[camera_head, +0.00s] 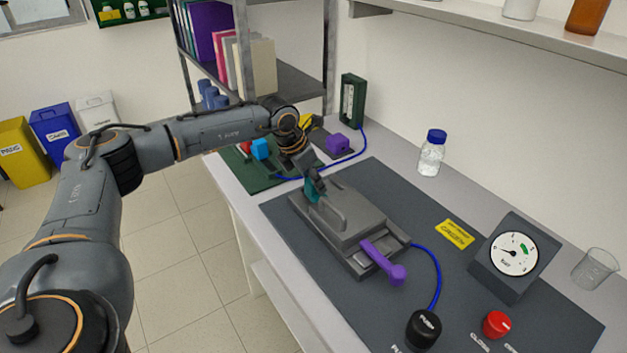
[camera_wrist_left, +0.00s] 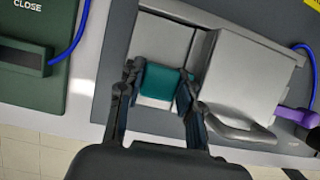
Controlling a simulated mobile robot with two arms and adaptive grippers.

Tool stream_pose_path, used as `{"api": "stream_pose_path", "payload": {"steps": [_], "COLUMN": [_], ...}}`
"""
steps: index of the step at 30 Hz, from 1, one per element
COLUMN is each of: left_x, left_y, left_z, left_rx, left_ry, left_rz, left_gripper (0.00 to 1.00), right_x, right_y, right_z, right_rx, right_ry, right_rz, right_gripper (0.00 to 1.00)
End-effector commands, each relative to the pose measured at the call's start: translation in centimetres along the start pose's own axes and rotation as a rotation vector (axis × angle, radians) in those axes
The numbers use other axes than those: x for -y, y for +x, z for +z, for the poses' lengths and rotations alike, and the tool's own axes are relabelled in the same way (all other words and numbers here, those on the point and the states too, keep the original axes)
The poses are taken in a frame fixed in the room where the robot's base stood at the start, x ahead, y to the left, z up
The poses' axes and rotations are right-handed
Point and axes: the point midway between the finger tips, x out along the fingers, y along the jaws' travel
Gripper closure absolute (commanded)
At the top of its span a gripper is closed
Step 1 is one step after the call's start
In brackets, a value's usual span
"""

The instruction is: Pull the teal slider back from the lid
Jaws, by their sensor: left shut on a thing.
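The teal slider (camera_head: 312,190) sits at the far left end of the grey rig, beside the grey lid (camera_head: 347,214). It also shows in the left wrist view (camera_wrist_left: 165,84), where a gap of bare grey rig surface lies between it and the lid (camera_wrist_left: 240,82). My left gripper (camera_wrist_left: 157,97) is shut on the teal slider, one finger on each side of it. In the head view the left gripper (camera_head: 312,180) comes down on the slider from above and partly hides it. My right gripper is not in view.
A purple handle (camera_head: 383,262) lies at the rig's near end. A blue tube runs to a black push knob (camera_head: 424,328). A gauge (camera_head: 513,255), a red knob (camera_head: 496,324), a beaker (camera_head: 595,268) and a blue-capped bottle (camera_head: 431,153) stand to the right.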

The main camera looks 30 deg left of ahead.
Motion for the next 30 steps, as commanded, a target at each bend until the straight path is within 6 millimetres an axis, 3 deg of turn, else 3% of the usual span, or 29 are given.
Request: {"api": "stream_pose_path", "payload": {"steps": [10,19,20,22,30], "left_x": [-2.6,-3.0,-3.0,-3.0,-2.8], "left_y": [0.2,0.0,0.0,0.0,0.0], "left_z": [-0.1,-0.1,-0.1,-0.1,-0.1], "left_rx": [-0.003,-0.002,-0.002,-0.002,-0.001], "left_ry": [-0.002,-0.001,-0.001,-0.001,0.0], "left_rz": [0.0,0.003,0.003,0.003,0.001], "left_gripper": [1.0,1.0,0.59,0.45,0.42], "right_x": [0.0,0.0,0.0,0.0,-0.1], "right_y": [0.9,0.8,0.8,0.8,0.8], "right_z": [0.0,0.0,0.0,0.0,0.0], "right_rx": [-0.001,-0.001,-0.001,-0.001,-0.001], "right_ry": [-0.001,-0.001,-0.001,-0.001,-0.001], "right_rz": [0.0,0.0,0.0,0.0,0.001], "right_gripper": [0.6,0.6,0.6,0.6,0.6]}}
